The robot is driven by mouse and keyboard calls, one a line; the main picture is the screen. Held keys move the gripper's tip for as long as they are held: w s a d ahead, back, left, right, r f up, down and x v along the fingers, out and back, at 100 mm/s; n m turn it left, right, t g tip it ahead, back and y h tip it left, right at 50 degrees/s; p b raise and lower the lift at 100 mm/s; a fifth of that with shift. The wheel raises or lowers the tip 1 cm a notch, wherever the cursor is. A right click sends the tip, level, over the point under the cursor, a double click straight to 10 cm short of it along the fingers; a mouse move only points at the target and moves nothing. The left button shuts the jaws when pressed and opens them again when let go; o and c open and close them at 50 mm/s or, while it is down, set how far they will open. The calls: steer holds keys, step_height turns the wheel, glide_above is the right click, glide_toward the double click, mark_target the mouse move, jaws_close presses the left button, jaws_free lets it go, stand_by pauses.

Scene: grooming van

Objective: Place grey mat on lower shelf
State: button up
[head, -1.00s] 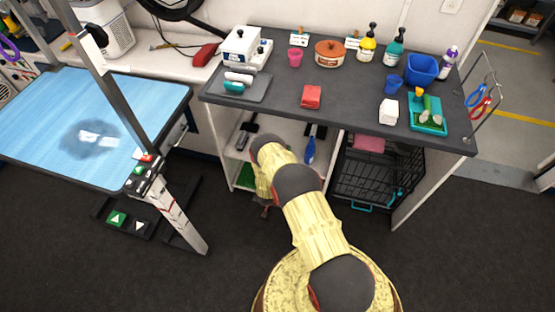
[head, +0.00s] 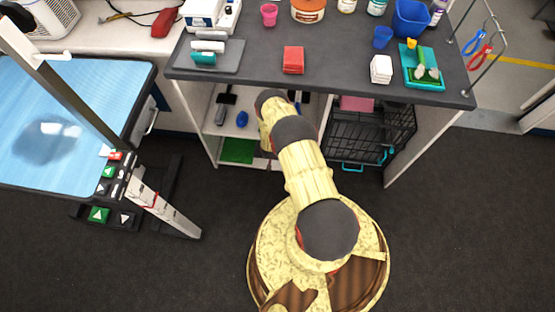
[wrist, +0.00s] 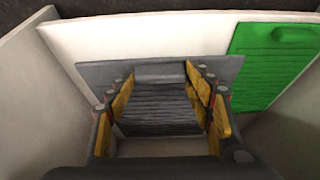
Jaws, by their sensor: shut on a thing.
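In the wrist view my gripper (wrist: 160,88) is shut on the grey mat (wrist: 160,108), with yellow-padded fingers on both sides of its ribbed part. The mat is a flat dark grey sheet with a raised bar at its far end. It is over or on the white lower shelf (wrist: 130,38); I cannot tell whether it touches. A green mat (wrist: 272,62) lies on that shelf to the right of the grey mat, apart or nearly so. In the head view the green mat (head: 238,150) shows at the lower shelf's left; my arm hides my gripper and the grey mat.
White side walls (wrist: 38,60) close in the shelf space on both sides. A middle shelf (head: 215,128) above holds a dark brush and a blue item. A black wire crate (head: 370,135) stands right of the shelves. The dark counter (head: 335,75) overhangs them.

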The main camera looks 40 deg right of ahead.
steer(key=d+f, duration=0.1)
steer(key=d+f+b, duration=0.1)
steer(key=shift+s+d+f, duration=0.15)
steer(key=shift+s+f, duration=0.05)
steer(key=shift+f, duration=0.1)
steer(key=f, duration=0.1)
steer(key=f+b, duration=0.1)
steer(key=f, duration=0.1)
steer(key=shift+s+d+f, duration=0.15)
steer(key=shift+d+f, duration=0.05)
steer(key=shift+d, duration=0.05)
steer(key=shift+f, duration=0.1)
steer(key=shift+c, duration=0.6)
steer(key=shift+f, duration=0.15)
steer(key=o, duration=1.4)
steer(key=shift+o, duration=0.2)
